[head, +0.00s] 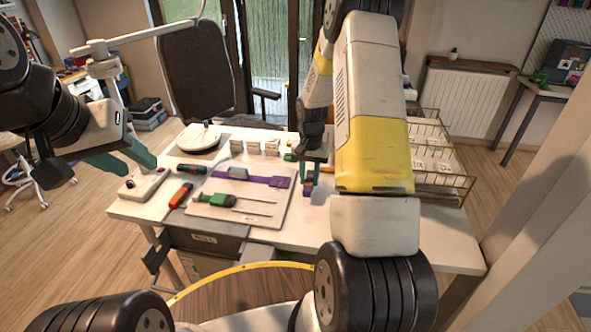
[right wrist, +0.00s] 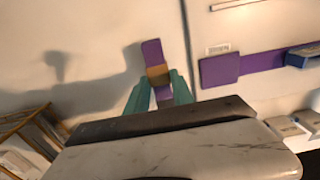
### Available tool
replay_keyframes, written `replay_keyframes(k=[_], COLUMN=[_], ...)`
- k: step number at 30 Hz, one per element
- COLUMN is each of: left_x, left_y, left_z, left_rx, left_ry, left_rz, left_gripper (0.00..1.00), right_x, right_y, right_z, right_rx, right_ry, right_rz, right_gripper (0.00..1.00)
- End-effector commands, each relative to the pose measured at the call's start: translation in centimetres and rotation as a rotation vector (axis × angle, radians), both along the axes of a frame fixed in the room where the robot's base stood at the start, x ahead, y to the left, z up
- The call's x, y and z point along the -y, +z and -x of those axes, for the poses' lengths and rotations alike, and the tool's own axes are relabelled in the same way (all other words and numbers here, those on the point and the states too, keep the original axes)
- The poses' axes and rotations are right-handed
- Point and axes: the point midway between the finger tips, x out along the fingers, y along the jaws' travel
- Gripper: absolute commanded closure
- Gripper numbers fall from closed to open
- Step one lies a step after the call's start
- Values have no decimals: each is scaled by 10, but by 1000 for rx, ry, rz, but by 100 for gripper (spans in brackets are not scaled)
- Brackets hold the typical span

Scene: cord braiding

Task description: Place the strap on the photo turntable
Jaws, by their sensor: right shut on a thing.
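A short purple strap with an orange band (right wrist: 152,52) stands out between the green fingers of my right gripper (right wrist: 158,90). My right gripper is shut on it, low over the right part of the white table; the strap (head: 308,188) also shows in the head view. I cannot tell whether it touches the table. My left gripper (head: 141,169) is open and empty above the table's left edge.
A pale board (head: 282,212) holds a purple strip (head: 278,181) with a grey block and a green-handled tool (head: 217,200). Other tools lie to its left. Small beige blocks (head: 253,147) stand at the back. A wire basket (head: 440,182) is at the right.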

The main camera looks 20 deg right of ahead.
Motion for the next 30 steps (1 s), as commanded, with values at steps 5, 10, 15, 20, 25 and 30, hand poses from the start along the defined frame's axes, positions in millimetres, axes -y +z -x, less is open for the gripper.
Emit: replay_keyframes(k=[5,10,15,20,25,30], left_x=[0,0,0,0,0,0], left_y=[0,0,0,0,0,0], left_z=[0,0,0,0,0,0], left_rx=[0,0,0,0,0,0], left_ry=[0,0,0,0,0,0], left_rz=[0,0,0,0,0,0], left_gripper=[64,64,64,64,64,64], right_x=[-3,-3,-3,-3,-3,-3], right_y=[-29,-31,-33,-33,-33,-31], right_z=[1,0,0,0,0,0], right_rx=[-5,-3,-3,-3,-3,-3], right_ry=[5,4,4,4,4,4], right_rz=[-1,-1,-1,-1,-1,-1], right_gripper=[100,100,100,50,50,50])
